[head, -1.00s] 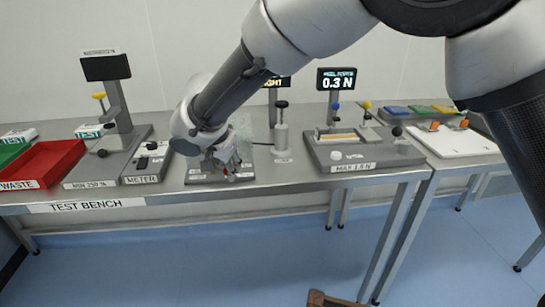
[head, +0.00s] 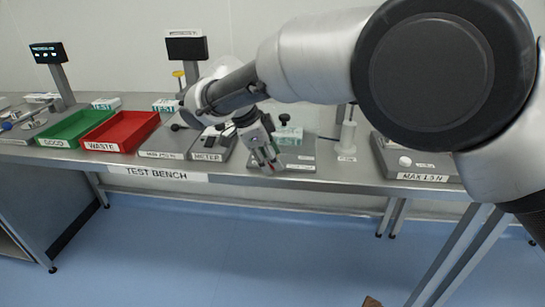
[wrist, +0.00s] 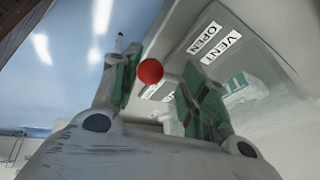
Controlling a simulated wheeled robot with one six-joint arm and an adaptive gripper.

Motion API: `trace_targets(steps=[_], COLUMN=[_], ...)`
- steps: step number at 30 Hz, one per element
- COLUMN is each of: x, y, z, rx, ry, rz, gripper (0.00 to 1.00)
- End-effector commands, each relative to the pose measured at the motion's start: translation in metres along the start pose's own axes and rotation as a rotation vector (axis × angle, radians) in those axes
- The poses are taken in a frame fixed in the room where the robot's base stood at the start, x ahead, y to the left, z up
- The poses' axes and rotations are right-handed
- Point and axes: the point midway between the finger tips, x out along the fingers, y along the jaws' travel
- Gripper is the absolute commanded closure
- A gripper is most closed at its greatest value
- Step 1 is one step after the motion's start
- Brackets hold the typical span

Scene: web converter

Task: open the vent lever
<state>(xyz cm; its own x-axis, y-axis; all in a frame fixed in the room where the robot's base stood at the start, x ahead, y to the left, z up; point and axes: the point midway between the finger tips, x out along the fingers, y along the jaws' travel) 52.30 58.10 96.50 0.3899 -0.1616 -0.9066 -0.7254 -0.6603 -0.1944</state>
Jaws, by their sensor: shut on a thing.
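The vent lever shows as a round red knob (wrist: 150,72) between my fingers in the wrist view; its stem is hidden. My gripper (wrist: 163,78) is shut on this knob, with a green-padded finger on each side. The labels OPEN and VENT (wrist: 226,45) lie on the grey vent plate (wrist: 190,32), to the right of the knob. In the head view my gripper (head: 272,164) points down at the front left of the vent plate (head: 300,164), and only a speck of red shows at its tips.
A METER unit (head: 207,156) and a red WASTE tray (head: 121,131) stand left of the plate, with a green GOOD tray (head: 75,127) beyond. The bench's front edge is close.

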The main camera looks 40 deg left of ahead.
Motion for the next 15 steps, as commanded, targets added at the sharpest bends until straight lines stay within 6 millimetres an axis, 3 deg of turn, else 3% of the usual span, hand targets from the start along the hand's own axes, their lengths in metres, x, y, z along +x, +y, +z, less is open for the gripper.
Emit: trace_targets(steps=[15], x=[0.0064], y=[-0.0014], z=[-0.0007], rx=[0.06], ry=[0.016], rz=[0.029], gripper=[0.99])
